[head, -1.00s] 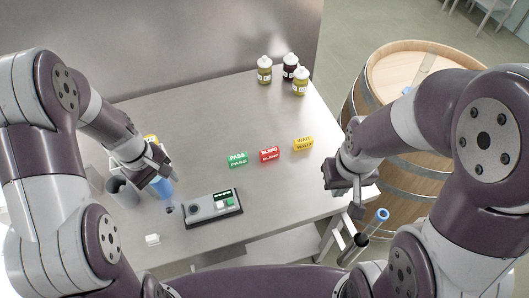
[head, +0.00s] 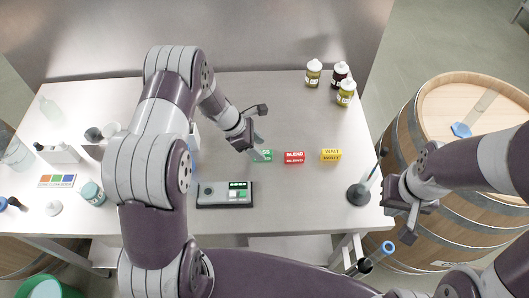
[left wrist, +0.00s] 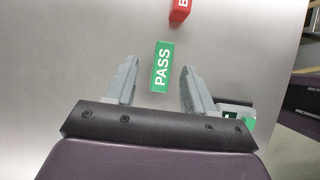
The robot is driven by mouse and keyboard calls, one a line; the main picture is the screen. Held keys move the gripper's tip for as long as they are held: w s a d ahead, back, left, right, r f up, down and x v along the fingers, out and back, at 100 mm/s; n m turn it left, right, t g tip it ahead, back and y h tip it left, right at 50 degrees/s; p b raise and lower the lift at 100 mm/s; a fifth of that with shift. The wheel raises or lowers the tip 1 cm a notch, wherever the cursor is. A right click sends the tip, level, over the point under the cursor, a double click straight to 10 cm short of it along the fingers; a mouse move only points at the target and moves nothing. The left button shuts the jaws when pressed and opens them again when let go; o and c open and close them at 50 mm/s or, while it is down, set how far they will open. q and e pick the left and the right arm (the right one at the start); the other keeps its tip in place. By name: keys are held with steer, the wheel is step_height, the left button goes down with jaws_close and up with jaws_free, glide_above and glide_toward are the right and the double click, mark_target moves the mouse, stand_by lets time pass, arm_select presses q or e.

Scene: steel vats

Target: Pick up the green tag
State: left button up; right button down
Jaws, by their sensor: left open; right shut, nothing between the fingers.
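The green tag (left wrist: 162,67) reads PASS and stands on the steel table. In the left wrist view it lies ahead of and between the two fingers of my left gripper (left wrist: 158,85), which is open and not touching it. In the head view the green tag (head: 265,156) is partly hidden behind my left gripper (head: 254,147). My right gripper (head: 397,207) is shut and empty, off the table's right edge near the barrel.
A red BLEND tag (head: 294,157) and a yellow WAIT tag (head: 331,155) stand right of the green tag. A device with buttons (head: 225,194) lies in front. Several bottles (head: 345,93) stand at the back right. A wooden barrel (head: 473,150) stands right of the table.

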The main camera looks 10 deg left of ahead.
mark_target(263, 152)
arm_select(q)
steer(key=x, duration=0.3)
steer(key=shift+s+f+p, duration=0.2)
steer(key=shift+p, duration=0.15)
steer(key=shift+w+d+f, duration=0.1)
jaws_close()
